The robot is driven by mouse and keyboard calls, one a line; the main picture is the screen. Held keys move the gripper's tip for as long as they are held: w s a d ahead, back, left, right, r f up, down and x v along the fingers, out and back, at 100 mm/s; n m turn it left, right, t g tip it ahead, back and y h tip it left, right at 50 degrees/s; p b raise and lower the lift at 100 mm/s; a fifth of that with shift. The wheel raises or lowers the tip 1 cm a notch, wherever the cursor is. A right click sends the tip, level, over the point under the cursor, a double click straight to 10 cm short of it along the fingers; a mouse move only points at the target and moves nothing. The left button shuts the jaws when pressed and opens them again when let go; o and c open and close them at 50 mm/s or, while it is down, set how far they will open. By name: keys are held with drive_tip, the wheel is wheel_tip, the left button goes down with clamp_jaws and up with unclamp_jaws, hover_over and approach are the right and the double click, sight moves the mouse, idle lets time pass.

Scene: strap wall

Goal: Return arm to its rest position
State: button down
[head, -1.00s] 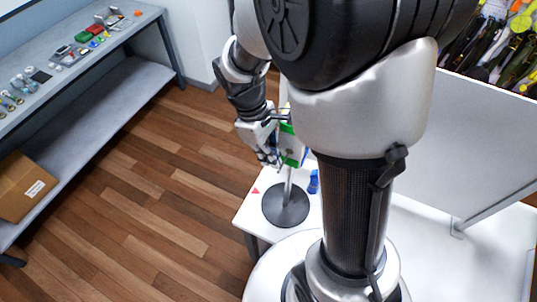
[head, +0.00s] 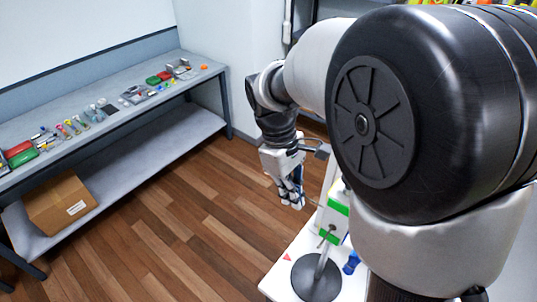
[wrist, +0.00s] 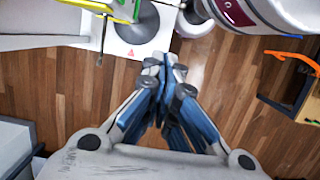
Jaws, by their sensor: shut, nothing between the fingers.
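My gripper (head: 298,203) hangs pointing down in the head view, left of the small stand and above the wood floor. Its fingers are together and empty in the wrist view (wrist: 165,65). My arm fills the right of the head view and hides part of the white table. The stand with a round dark base (head: 316,277) and a green-edged box (head: 336,216) is beside my gripper and apart from it.
A grey workbench (head: 118,82) with several small tools runs along the left wall. A cardboard box (head: 60,203) sits on its lower shelf. A blue object (head: 351,262) stands by the stand's base. The wood floor (head: 170,225) between is clear.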

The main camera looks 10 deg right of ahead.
drive_tip(key=s+a+f+m+t+y+b, duration=0.1)
drive_tip(key=s+f+m+t+b, duration=0.6)
drive_tip(key=s+f+b, duration=0.5)
drive_tip(key=s+b, duration=0.2)
drive_tip(key=b, duration=0.5)
drive_tip(key=shift+s+a+f+m+y+b, duration=0.2)
drive_tip(key=shift+s+a+m+y+b, duration=0.1)
drive_tip(key=shift+s+y+b, duration=0.1)
drive_tip(key=shift+w+a, duration=0.1)
